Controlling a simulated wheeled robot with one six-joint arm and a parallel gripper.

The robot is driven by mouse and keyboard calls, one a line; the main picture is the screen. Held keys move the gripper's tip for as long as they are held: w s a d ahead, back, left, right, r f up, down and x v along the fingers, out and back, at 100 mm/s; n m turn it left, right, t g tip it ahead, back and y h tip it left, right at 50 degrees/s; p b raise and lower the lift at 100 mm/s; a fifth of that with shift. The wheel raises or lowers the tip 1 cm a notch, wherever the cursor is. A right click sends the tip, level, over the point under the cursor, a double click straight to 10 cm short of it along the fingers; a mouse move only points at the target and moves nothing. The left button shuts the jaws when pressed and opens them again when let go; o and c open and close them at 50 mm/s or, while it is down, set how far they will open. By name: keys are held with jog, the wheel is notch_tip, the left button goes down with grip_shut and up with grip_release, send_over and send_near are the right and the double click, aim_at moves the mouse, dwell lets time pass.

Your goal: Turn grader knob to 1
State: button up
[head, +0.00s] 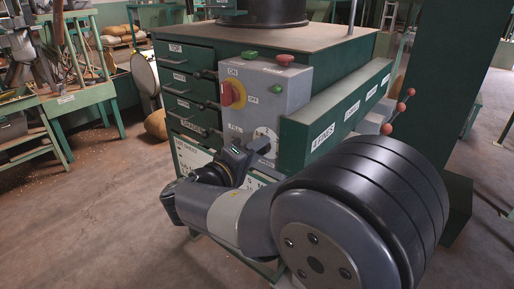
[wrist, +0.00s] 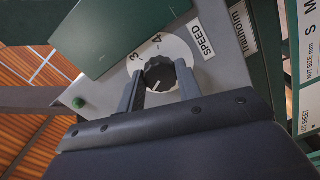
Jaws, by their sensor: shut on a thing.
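The black grader knob (wrist: 159,72) sits on a white round dial on the grey panel in the wrist view. The numerals 3 and 4 show on the dial, beside a SPEED label (wrist: 202,40). My gripper (wrist: 160,80) is shut on the knob, one finger on each side. A small light mark shows on the knob's lower part; the numeral it faces is hidden by my gripper. In the head view my gripper (head: 257,146) reaches the white dial (head: 266,136) low on the grey control box; the knob itself is hard to make out there.
The grey control box (head: 290,90) carries a red-on-yellow ON/OFF switch (head: 232,93) and green and red buttons on top. Green drawers (head: 184,88) with handles stand left of it. Open floor lies at left.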

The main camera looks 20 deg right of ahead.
jog(key=shift+n+p, duration=1.65)
jog(key=shift+n, duration=1.55)
jog(key=o, duration=1)
jog(key=shift+c, duration=0.2)
jog(key=v, duration=1.1)
jog(key=shift+w+d, duration=0.1)
